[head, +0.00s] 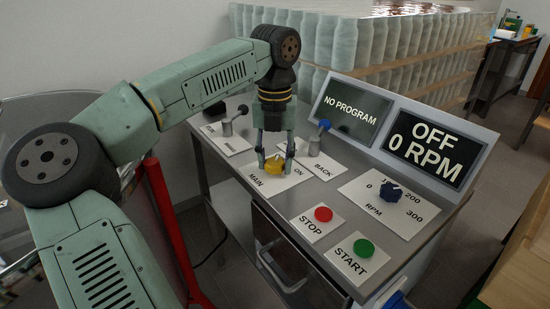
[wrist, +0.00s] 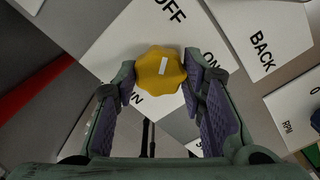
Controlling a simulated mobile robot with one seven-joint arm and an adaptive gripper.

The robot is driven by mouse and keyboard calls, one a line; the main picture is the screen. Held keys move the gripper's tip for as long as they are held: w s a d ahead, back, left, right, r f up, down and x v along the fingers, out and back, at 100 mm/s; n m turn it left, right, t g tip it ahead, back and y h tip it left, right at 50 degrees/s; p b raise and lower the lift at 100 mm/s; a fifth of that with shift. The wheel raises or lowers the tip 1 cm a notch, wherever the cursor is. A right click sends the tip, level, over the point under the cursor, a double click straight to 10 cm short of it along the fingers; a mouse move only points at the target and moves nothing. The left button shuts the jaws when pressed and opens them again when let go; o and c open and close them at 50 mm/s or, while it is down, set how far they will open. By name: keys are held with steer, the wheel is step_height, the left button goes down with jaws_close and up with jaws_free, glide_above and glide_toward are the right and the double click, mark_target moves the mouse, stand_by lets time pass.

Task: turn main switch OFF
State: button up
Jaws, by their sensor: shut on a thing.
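The main switch is a yellow lobed knob (head: 274,169) on a white plate (head: 257,181) marked MAIN and ON. In the wrist view the knob (wrist: 152,80) carries a short white line that points up toward the word OFF on the plate (wrist: 112,42). The word ON lies to the right of the knob, partly hidden by a finger. My gripper (head: 276,160) reaches down from above and is shut on the knob, one finger on each side. Its fingers (wrist: 160,88) also show in the wrist view.
Two levers (head: 228,124) (head: 318,138) stand behind the knob, one by the BACK plate. The red STOP button (head: 323,214), green START button (head: 363,248) and blue RPM dial (head: 391,191) are to the right. Screens read NO PROGRAM (head: 351,115) and OFF 0 RPM (head: 428,146).

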mark_target(275, 162)
stand_by(0.3)
steer(key=o, duration=1.1)
steer(key=shift+o, duration=0.2)
step_height(275, 162, up, 12)
